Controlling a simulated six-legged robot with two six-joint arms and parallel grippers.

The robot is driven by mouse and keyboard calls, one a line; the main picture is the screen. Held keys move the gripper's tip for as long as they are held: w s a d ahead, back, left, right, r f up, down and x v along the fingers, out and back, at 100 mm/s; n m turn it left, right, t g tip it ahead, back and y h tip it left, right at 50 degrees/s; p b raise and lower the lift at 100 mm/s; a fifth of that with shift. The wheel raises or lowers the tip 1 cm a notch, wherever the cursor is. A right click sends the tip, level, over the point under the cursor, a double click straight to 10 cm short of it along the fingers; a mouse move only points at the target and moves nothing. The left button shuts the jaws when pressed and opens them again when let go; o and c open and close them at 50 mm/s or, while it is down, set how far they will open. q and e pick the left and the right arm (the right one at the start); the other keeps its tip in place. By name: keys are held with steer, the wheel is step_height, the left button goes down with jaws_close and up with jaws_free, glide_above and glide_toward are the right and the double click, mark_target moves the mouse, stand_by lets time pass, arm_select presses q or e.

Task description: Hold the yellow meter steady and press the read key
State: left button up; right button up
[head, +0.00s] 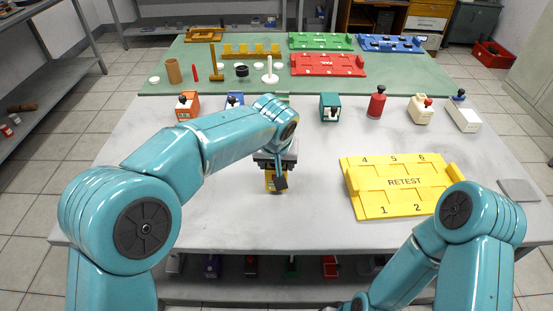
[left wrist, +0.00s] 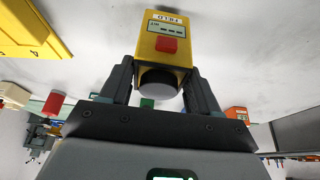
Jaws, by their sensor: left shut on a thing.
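The yellow meter (head: 270,185) is at the middle of the near grey table, mostly hidden by my left gripper (head: 276,178). In the left wrist view the meter (left wrist: 147,47) shows a white label, a small display with dashes and a red key (left wrist: 167,45). A round grey knob (left wrist: 157,82) on the meter is between the dark fingers. My left gripper (left wrist: 160,92) is shut on the meter's knob end, one finger on each side. I cannot tell whether the meter touches the table. My right arm shows at the lower right; its gripper is out of frame.
A yellow RETEST tray (head: 405,207) lies to the right, with a grey pad (head: 518,190) beyond it. An orange device (head: 187,106), a teal device (head: 330,107) and a red bottle (head: 377,103) stand along the back. The table's front middle is clear.

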arm_select(q)
steer(key=shift+f+b, duration=0.35)
steer(key=shift+f, duration=0.45)
arm_select(e)
steer(key=shift+f, duration=0.7)
arm_select(q)
steer(key=shift+f+b, duration=0.3)
steer(key=shift+f, duration=0.05)
arm_select(e)
steer(key=shift+f, duration=0.25)
arm_select(q)
steer(key=shift+s, duration=0.1)
arm_select(e)
jaws_close()
arm_select(q)
steer(key=shift+f, duration=0.1)
stand_by(0.9)
